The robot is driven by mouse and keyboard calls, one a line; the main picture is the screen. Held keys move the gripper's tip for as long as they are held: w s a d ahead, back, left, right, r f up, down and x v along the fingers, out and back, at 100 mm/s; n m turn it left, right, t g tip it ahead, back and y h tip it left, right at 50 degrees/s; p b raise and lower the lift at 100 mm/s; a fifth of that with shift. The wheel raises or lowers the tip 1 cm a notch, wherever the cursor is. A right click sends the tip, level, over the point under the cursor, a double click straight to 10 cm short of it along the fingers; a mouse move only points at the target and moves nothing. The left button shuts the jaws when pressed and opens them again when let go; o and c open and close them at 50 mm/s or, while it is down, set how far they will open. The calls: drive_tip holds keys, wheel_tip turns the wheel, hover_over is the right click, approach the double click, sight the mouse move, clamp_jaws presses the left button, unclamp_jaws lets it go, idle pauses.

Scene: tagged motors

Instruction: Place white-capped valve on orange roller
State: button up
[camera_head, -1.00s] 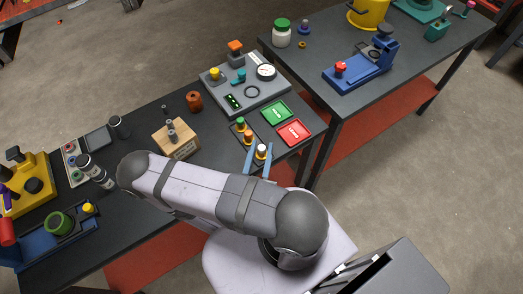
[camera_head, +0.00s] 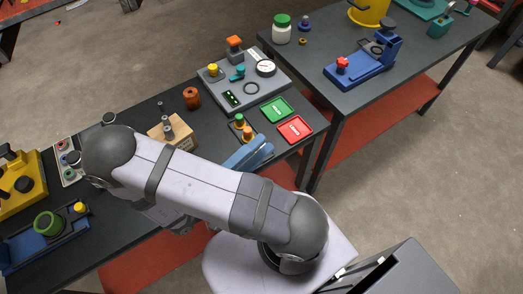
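An orange-brown roller (camera_head: 192,97) stands upright on the dark bench, left of the grey instrument panel. My gripper (camera_head: 266,145) has two blue fingers, lying close together over the near end of the small dark rack, in front of the red tray. The white-capped valve is not visible now; the fingers and arm cover the place where it stood. I cannot tell whether it is between the fingers. A green-capped piece (camera_head: 239,121) and an orange-topped piece (camera_head: 247,133) remain in view in the rack, just beyond the fingers.
A wooden block (camera_head: 172,134) with grey pegs stands left of the rack. The grey panel (camera_head: 243,84) with knobs and a gauge lies behind. Green (camera_head: 277,110) and red (camera_head: 295,130) trays lie to the right. A second bench holds a blue fixture (camera_head: 362,68).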

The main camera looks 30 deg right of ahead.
drive_tip(key=w+d+f+m+t+y+p, duration=0.1)
drive_tip(key=w+f+m+t+y+p, duration=0.1)
drive_tip(key=t, duration=0.1)
drive_tip(key=w+d+f+m+t+y+p, duration=0.1)
drive_tip(key=w+f+m+t+y, duration=0.1)
drive_tip(key=t, duration=0.1)
drive_tip(key=w+d+f+m+t+y+p, duration=0.2)
drive_tip(key=w+f+m+t, duration=0.1)
drive_tip(key=t, duration=0.1)
drive_tip(key=shift+y+p, duration=0.35)
drive_tip(key=shift+y, duration=0.05)
drive_tip(key=f+m+y, duration=0.1)
drive_tip(key=f+m+y+p, duration=0.1)
drive_tip(key=f, duration=0.1)
drive_tip(key=f+m+y, duration=0.1)
drive_tip(key=shift+s+d+f+t, duration=0.15)
drive_tip(key=shift+d+f+t, duration=0.15)
drive_tip(key=shift+d+f, duration=0.05)
drive_tip(key=shift+s+d+f+m+y+p, duration=0.15)
drive_tip(key=shift+f+m+y+p, duration=0.15)
drive_tip(key=shift+f, duration=0.2)
drive_tip(key=shift+s+a+f+m+y+p, duration=0.15)
drive_tip(key=shift+f+m+y, duration=0.15)
drive_tip(key=shift+f+m, duration=0.15)
drive_tip(key=shift+w+d, duration=0.15)
drive_tip(key=shift+d, duration=0.05)
drive_tip(key=shift+b+x, duration=0.4)
drive_tip(key=shift+x, duration=1.9)
